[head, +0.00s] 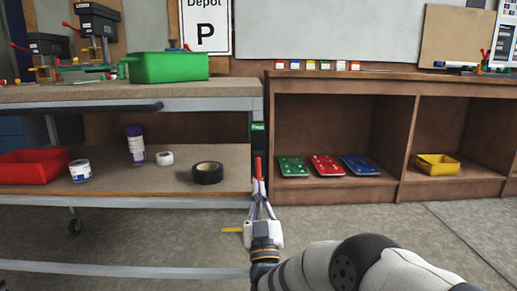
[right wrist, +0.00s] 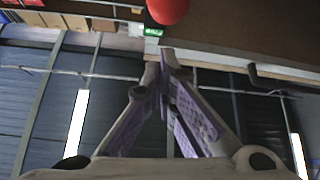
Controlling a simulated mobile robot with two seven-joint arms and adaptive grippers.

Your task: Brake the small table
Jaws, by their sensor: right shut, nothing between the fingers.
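The small table (head: 200,103) is a wheeled two-shelf trolley at the left of the head view. A red handle (head: 257,167) stands at its right end, below a small green label (head: 258,127) that seems to read "Free". In the right wrist view the handle's red round end (right wrist: 168,10) shows at the top edge, beside the green label (right wrist: 153,31). My right gripper (head: 261,188) points up with its fingers shut and empty. Its fingertips (right wrist: 167,58) are just below the red handle; I cannot tell whether they touch it. My left gripper is not in view.
A green bin (head: 168,68) stands on the table's top. A red bin (head: 32,166), white jar (head: 80,171), purple bottle (head: 136,145) and black tape roll (head: 208,173) are on its lower shelf. A wooden shelf unit (head: 390,76) stands right; floor before it is clear.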

